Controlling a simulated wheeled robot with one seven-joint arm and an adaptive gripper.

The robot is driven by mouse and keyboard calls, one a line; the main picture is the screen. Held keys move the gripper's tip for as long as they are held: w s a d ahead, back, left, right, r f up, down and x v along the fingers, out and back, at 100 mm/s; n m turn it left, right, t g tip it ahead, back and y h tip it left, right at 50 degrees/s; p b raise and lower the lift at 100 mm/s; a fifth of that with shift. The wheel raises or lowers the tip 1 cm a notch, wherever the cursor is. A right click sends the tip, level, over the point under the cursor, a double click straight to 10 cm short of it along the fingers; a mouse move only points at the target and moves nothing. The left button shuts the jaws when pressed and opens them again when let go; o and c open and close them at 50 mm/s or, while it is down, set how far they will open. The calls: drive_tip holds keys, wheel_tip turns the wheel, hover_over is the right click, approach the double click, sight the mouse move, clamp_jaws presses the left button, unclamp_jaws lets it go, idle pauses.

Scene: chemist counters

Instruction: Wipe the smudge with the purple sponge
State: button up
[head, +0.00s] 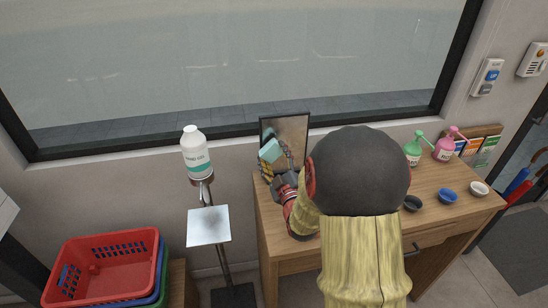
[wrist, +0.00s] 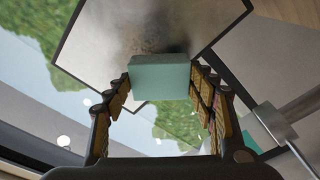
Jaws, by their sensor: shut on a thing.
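My gripper (head: 276,168) is shut on a teal sponge (head: 268,150), a pale blue-green block; I see no purple sponge. In the wrist view the sponge (wrist: 160,77) sits between the fingertips. A dark-framed mirror (head: 291,130) stands upright at the back left of the wooden table, just behind the sponge. In the wrist view a dark, blurry smudge (wrist: 172,46) shows on the mirror (wrist: 110,50), right beside the sponge's edge. The sponge hides part of that area. I cannot tell whether the sponge touches the mirror.
On the wooden table (head: 440,178), a green spray bottle (head: 413,150), a pink one (head: 447,145) and dark, blue and white bowls (head: 447,196) stand at the right. A hand gel bottle (head: 196,155) on a stand and a red basket (head: 105,270) are at the left.

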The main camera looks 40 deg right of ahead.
sight(297, 142)
drive_tip(key=shift+w+d+b, duration=0.35)
drive_tip(key=shift+w, duration=0.2)
drive_tip(key=shift+s+d+b, duration=0.7)
drive_tip(key=shift+s+d, duration=0.2)
drive_tip(key=shift+d, duration=0.5)
drive_tip(key=shift+s+d+b, duration=0.75)
drive_tip(key=shift+s+d, duration=0.1)
drive_tip(key=shift+d, duration=0.6)
drive_tip(key=shift+s+d+b, duration=0.7)
drive_tip(key=shift+s+d, duration=0.2)
drive_tip(key=shift+d, duration=0.5)
drive_tip(key=shift+w+b, duration=0.1)
drive_tip(key=shift+b, duration=0.3)
